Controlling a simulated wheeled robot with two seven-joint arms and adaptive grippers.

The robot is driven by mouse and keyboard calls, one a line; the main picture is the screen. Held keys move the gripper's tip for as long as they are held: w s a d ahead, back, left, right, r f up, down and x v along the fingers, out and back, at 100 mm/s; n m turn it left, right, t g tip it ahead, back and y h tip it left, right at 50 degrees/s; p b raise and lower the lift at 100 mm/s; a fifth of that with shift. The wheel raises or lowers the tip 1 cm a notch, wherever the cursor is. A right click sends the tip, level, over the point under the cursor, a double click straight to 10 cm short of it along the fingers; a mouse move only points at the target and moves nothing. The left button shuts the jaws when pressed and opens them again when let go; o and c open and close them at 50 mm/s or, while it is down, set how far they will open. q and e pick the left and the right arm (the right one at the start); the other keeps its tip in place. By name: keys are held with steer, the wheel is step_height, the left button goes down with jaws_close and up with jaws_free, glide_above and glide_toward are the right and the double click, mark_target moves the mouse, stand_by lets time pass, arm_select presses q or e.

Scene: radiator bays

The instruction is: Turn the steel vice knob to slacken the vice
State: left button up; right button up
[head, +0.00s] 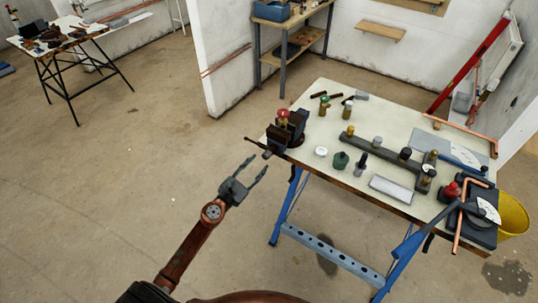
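A dark blue vice (277,138) is fixed at the left corner of the workbench. A brass valve with a red top (283,115) stands at its jaws; I cannot tell how tightly it is held. A thin dark bar with a small end (252,141) sticks out from the vice's left side, over the bench edge. Which part is the steel knob is too small to tell for sure. My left gripper (259,165) is open and empty, just below and left of the vice, with its fingers pointing towards it. It looks apart from the vice. My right gripper is out of view.
The cream workbench (327,130) holds several valves and caps, a grey manifold (375,145), copper pipe and a pipe bender (480,212). Its blue legs (287,208) stand below. A yellow bucket (513,215) is at right. Bare floor lies open at left.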

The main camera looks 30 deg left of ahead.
mark_target(265, 158)
arm_select(q)
steer(key=shift+r+m, duration=0.15)
steer(key=shift+m, duration=0.35)
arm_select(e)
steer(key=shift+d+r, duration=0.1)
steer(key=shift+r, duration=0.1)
arm_select(q)
steer(key=shift+w+d, duration=0.25)
steer(key=shift+w, duration=1.05)
steer(key=shift+w+f, duration=0.2)
steer(key=shift+w, duration=1)
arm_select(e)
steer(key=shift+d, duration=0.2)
arm_select(q)
steer(key=shift+c, duration=0.3)
steer(key=shift+d, duration=0.1)
jaws_close()
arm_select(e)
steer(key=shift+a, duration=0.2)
